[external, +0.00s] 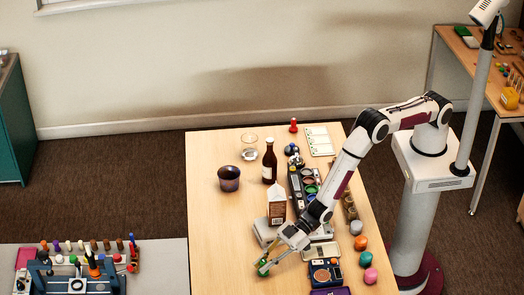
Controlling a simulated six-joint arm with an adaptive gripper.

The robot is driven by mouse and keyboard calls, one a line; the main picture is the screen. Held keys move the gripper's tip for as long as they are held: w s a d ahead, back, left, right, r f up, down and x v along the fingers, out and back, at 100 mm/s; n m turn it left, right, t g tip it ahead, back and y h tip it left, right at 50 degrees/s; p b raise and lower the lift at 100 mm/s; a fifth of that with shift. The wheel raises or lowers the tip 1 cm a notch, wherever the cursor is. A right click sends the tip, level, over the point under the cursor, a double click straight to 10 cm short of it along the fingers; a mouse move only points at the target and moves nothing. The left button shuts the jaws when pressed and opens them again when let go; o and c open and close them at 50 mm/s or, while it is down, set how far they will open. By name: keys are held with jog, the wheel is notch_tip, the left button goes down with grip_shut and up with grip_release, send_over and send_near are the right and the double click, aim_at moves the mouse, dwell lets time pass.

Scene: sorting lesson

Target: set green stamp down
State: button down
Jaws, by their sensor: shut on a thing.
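The green stamp (263,268) is small and sits between the fingertips of my gripper (266,264). My gripper is shut on it, low over the front part of the wooden table (222,240). The fingers partly cover the stamp. I cannot tell whether its underside touches the table.
A carton (277,206), a brown bottle (269,162), a dark cup (229,178) and a clear glass (250,146) stand behind my gripper. A blue-and-orange box (325,272) lies right of my gripper. The table's left side is clear.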

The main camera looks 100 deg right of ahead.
jog(key=shift+f, duration=0.15)
jog(key=c, duration=2)
grip_release()
jog(key=shift+o, duration=0.2)
jog(key=shift+r, duration=0.2)
jog(key=shift+s+d+r, duration=0.1)
jog(key=shift+s, duration=0.05)
jog(key=shift+v, duration=5.75)
jog(key=shift+d, duration=0.1)
